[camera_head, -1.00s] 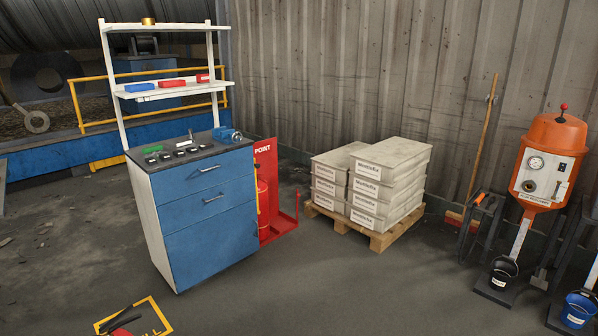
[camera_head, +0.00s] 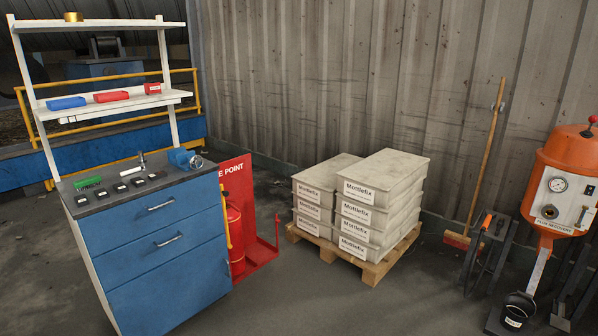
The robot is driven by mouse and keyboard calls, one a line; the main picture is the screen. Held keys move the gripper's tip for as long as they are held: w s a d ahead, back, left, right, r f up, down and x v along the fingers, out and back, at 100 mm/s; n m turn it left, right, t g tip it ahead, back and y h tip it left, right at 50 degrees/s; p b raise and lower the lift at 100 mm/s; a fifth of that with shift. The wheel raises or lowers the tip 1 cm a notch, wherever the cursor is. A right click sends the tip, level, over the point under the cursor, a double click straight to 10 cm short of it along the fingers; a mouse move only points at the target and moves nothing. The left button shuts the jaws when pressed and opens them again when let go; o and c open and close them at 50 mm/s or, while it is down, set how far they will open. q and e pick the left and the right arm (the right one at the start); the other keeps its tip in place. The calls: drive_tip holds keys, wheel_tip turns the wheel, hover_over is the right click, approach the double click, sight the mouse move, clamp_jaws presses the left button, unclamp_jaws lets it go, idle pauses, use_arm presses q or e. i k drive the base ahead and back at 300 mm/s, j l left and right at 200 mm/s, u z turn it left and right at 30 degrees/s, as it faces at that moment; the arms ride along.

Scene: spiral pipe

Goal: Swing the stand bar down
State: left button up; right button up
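I cannot tell for certain which part is the stand bar. At the right, a dark stand (camera_head: 497,240) with an orange-tipped part leans or stands by the wall; its bars are small and partly overlapped. The machine is cut by the right edge. Neither of my grippers is in view.
A blue drawer bench (camera_head: 165,255) with white shelves stands at left. A red fire-point stand (camera_head: 240,180) is beside it. A pallet (camera_head: 375,272) of stacked Mottlefix boxes (camera_head: 385,185) sits mid-view. A broom (camera_head: 488,150) leans on the wall. The floor in front is clear.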

sight(223, 193)
drive_tip(key=i+z, duration=0.3)
drive_tip(key=i+j+z, duration=0.3)
drive_tip(key=i, duration=0.2)
drive_tip(key=l+z, duration=0.1)
drive_tip(key=z, duration=8.75)
